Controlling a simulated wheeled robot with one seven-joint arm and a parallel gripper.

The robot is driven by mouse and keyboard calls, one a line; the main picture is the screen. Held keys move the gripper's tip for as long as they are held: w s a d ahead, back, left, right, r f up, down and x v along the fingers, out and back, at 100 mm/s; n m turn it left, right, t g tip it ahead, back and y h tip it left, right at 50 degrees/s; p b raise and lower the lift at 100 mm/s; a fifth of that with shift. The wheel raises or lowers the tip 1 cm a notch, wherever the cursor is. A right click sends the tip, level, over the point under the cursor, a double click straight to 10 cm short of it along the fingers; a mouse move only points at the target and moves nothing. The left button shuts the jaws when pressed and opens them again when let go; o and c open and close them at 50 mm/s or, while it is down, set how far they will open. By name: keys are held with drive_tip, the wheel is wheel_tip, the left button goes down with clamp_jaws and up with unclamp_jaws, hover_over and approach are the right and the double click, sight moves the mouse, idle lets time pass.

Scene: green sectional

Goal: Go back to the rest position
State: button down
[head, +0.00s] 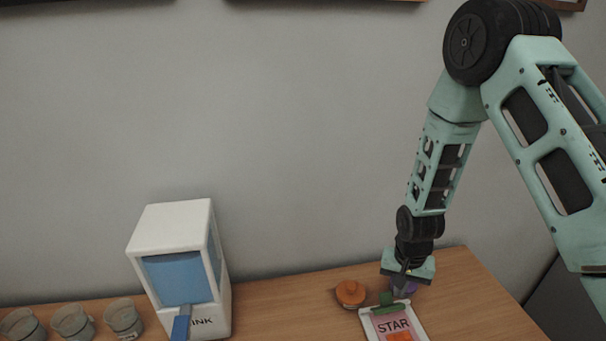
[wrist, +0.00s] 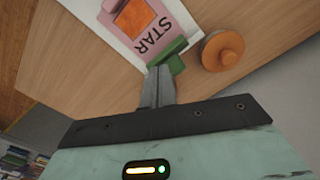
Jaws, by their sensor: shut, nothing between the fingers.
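My gripper (head: 403,278) hangs from the arm at the right of the head view, pointing down over the back right of the wooden table. In the wrist view my gripper (wrist: 158,76) has its fingers together, with nothing between them. The fingertips lie close to a green clip (wrist: 168,55) on a card marked STAR (wrist: 150,35); I cannot tell whether they touch it. The card (head: 393,324) and its clip (head: 387,307) also show in the head view. A purple thing behind the gripper is mostly hidden.
An orange round knobbed object (head: 350,293) stands left of the card. A white dispenser with a blue front (head: 182,262) stands further left, beside several clear cups (head: 73,322). The grey wall (head: 300,140) rises behind the table (head: 285,300). Table space between dispenser and orange object is clear.

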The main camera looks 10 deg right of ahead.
drive_tip(key=s+a+r+n+y+b, duration=0.1)
drive_tip(key=s+a+r+n+b, duration=0.35)
drive_tip(key=a+r, duration=0.75)
drive_tip(key=s+a+r+n+b, duration=0.1)
drive_tip(key=s+a+r+n, duration=0.2)
drive_tip(key=s, duration=0.5)
drive_tip(key=s+a+r+n+b, duration=0.1)
drive_tip(key=s+a+r+n, duration=0.2)
drive_tip(key=s+n, duration=0.3)
drive_tip(key=shift+s+r, duration=0.75)
drive_tip(key=shift+s, duration=0.25)
